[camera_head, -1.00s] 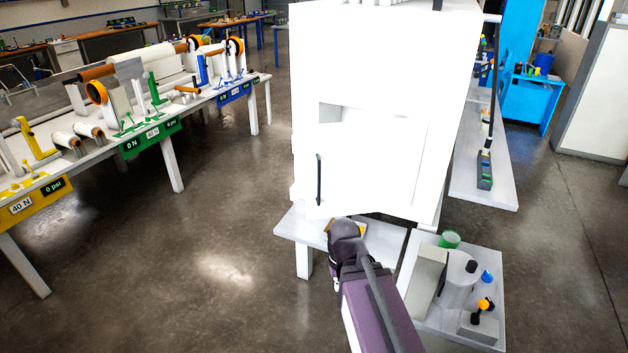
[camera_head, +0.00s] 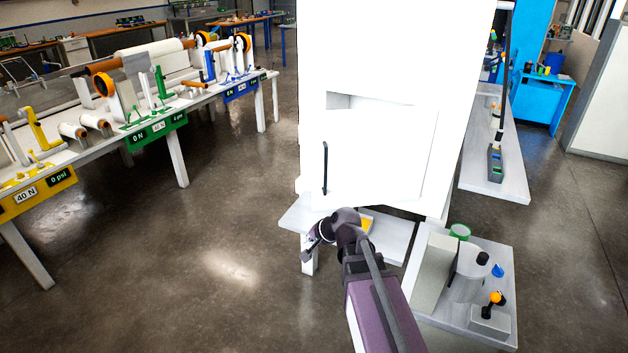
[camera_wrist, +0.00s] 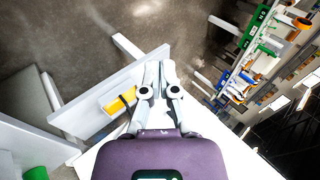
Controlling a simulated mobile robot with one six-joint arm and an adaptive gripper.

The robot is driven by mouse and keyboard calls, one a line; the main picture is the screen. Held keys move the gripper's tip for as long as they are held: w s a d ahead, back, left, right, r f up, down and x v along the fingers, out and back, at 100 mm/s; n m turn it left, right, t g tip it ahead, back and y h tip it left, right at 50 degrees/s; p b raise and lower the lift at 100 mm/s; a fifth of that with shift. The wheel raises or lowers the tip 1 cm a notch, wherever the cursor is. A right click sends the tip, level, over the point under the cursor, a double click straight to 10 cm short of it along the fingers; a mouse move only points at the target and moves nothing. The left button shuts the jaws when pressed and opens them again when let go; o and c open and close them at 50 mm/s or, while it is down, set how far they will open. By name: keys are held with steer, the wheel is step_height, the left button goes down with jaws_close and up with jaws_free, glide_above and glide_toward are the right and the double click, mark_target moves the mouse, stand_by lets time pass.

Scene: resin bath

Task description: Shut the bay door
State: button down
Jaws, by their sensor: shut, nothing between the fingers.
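The white bay door (camera_head: 375,160) with a black vertical handle (camera_head: 325,168) stands partly open on the front of a tall white cabinet (camera_head: 400,50) in the head view. A dark gap of the bay (camera_head: 340,101) shows above the door's top edge. My gripper (camera_head: 308,252) is low, below and left of the handle, near the front edge of the light bench. In the wrist view my gripper (camera_wrist: 160,68) has its fingers together with nothing between them. I see no contact with the door; its handle does not show clearly in the wrist view.
A light bench (camera_head: 296,217) carries a yellow item (camera_head: 367,224) just beside my arm. At right a low table (camera_head: 505,335) holds a grey block, a cylinder and small parts. A long table (camera_head: 90,165) stands at left. The floor between is clear.

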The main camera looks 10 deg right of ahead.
mark_target(317, 168)
steer(key=w+r+m+t+y+b, duration=0.1)
steer(key=w+r+m+t+b, duration=0.2)
steer(key=w+m+t+b, duration=0.7)
steer(key=w+d+m+t+h, duration=0.1)
steer(key=w+d+m+h, duration=0.5)
steer(key=m, duration=1.2)
steer(key=shift+w+d+m+t+h, duration=0.35)
steer(key=shift+w+d, duration=0.55)
steer(key=shift+d, duration=0.45)
steer(key=shift+f, duration=0.1)
steer(key=w, duration=1.4)
steer(key=shift+d, duration=0.1)
